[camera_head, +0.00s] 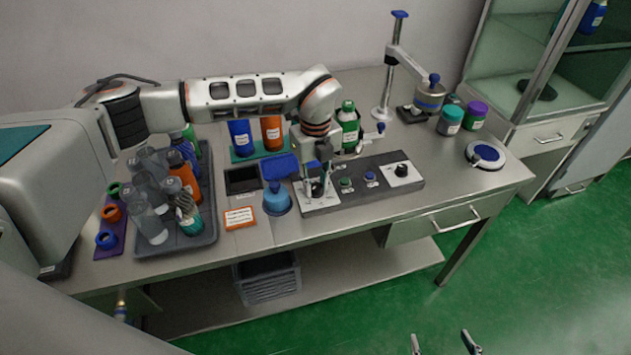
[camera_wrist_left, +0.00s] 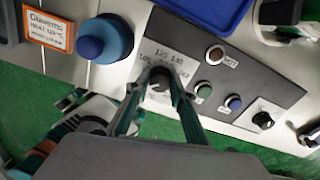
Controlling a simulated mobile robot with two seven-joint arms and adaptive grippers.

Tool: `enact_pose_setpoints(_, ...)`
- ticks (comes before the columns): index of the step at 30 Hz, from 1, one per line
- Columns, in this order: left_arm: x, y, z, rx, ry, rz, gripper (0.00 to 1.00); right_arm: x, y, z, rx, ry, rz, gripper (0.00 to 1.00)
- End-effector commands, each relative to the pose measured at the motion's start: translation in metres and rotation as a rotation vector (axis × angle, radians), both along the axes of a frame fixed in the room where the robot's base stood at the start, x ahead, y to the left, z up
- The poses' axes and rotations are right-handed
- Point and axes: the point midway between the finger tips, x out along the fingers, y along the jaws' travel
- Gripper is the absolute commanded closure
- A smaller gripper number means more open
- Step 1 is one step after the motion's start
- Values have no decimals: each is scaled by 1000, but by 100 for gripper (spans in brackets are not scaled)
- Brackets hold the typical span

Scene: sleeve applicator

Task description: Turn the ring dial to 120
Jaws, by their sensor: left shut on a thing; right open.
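The ring dial is a black knob (camera_wrist_left: 160,78) on a white plate with printed numbers, 120 and 140 legible at its top, in the left wrist view. In the head view its plate (camera_head: 318,205) is at the left end of the dark control panel (camera_head: 345,185). My left gripper (camera_head: 317,184) points down over the plate. Its fingers (camera_wrist_left: 158,88) are closed on either side of the knob, gripping it. The knob's pointer setting is too small to read. My right gripper (camera_head: 440,343) is open and empty at the bottom edge, over the floor, away from the table.
A second black knob (camera_head: 402,170) and green and blue buttons lie along the panel. A blue domed item (camera_head: 276,199) and an orange-edged card (camera_head: 240,218) stand left of it. A grey tray (camera_head: 180,240) holds several bottles. A press (camera_head: 398,60) stands behind.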

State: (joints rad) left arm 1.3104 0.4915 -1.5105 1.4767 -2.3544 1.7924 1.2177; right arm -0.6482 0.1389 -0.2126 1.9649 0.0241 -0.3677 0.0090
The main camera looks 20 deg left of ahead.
Motion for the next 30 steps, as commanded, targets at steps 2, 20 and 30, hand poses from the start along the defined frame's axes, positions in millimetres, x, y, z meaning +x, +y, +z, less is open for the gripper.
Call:
enact_pose_setpoints(2,0,0,1,1,-1,-58,99,0,0,2,0,0,0,26)
enact_pose_setpoints(20,1,-1,2,1,-1,-622,99,-1,0,8,-1,3,0,26)
enact_pose_setpoints(30,2,-2,2,0,-2,-944,99,0,0,11,-1,2,0,26)
